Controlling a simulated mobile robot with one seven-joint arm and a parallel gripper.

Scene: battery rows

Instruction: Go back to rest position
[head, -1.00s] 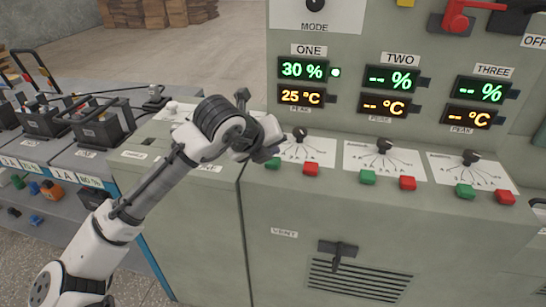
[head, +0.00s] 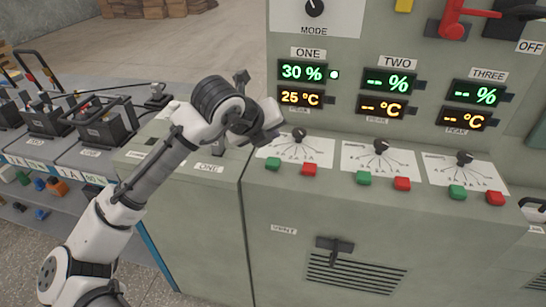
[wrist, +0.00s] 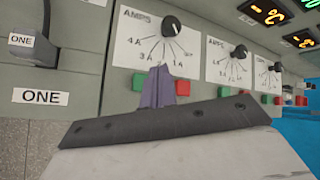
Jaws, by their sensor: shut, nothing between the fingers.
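My gripper (head: 270,122) is raised in front of the charger panel, beside the column marked ONE. In the wrist view its dark fingers (wrist: 158,86) are shut with nothing between them. They appear in front of the lower part of the AMPS dial plate, apart from it as far as I can tell. Dial ONE (head: 299,135) is a black knob, with a green button (head: 273,166) and a red button (head: 309,169) below it. Display ONE (head: 302,71) reads 30 %, and the one beneath reads 25 °C.
Columns TWO (head: 387,78) and THREE (head: 474,93) show dashes. A red lever (head: 455,22) is at the upper right. A vent handle (head: 335,247) sticks out low on the cabinet. Batteries (head: 105,128) stand on the bench at left. Open floor shows behind.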

